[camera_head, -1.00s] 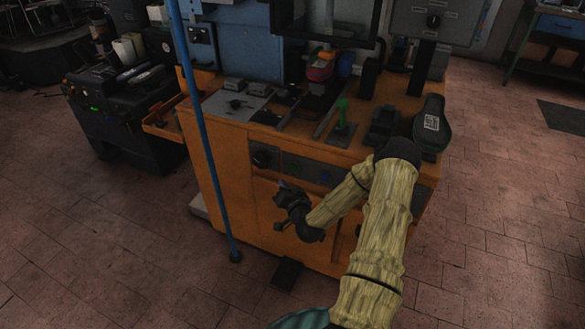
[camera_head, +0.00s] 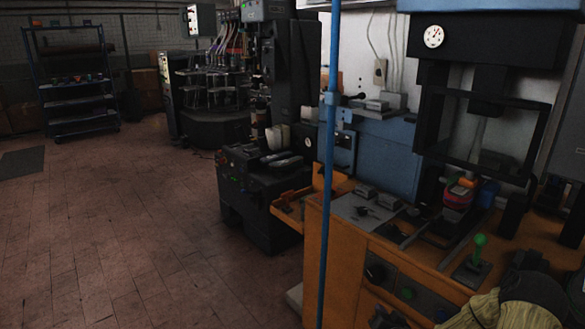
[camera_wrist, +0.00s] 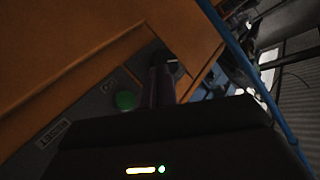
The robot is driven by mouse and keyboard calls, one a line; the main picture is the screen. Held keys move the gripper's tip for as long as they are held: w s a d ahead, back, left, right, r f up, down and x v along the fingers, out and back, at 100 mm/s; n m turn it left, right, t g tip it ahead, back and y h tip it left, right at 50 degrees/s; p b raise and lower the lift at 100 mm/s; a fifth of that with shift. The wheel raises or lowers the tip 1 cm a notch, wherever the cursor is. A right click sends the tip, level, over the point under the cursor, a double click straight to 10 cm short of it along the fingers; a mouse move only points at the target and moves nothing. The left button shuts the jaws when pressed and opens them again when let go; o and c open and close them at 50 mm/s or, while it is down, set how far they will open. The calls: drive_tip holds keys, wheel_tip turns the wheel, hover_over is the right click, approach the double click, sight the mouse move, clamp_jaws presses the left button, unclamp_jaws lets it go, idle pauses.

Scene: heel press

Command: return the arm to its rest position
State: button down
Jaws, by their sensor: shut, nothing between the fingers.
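My arm (camera_head: 500,310) shows at the bottom right of the head view, with a yellowish sleeve and a dark joint, mostly cut off by the frame. My gripper (camera_wrist: 163,80) appears in the wrist view as a dark, narrow shape in front of the orange cabinet. It is shut and holds nothing. In the head view only a dark piece of it shows at the bottom edge, low against the cabinet front. The orange press cabinet (camera_head: 340,265) stands close to the arm; whether they touch I cannot tell.
A green-knobbed lever (camera_head: 479,240) stands on the press top. A green button (camera_wrist: 125,100) is on the cabinet panel. A blue pole (camera_head: 328,150) rises in front of the cabinet. A black machine (camera_head: 262,200) stands behind it to the left. The tiled floor (camera_head: 120,220) at left is clear.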

drive_tip(key=s+a+r+n+g, duration=0.2)
drive_tip(key=s+a+r+g, duration=0.25)
drive_tip(key=s, duration=0.35)
drive_tip(key=s+a+r+n+g, duration=0.2)
drive_tip(key=s+a+r+g, duration=0.15)
drive_tip(key=s+r, duration=0.35)
drive_tip(key=s+a+r+n+g, duration=0.2)
drive_tip(key=s+a+r+g, duration=0.25)
drive_tip(key=s, duration=0.45)
wheel_tip(320, 180, up, 16)
drive_tip(key=s+p, duration=0.1)
drive_tip(key=p, duration=1.4)
drive_tip(key=shift+a+f+t+p, duration=0.2)
drive_tip(key=shift+t+p, duration=0.15)
drive_tip(key=shift+p, duration=0.05)
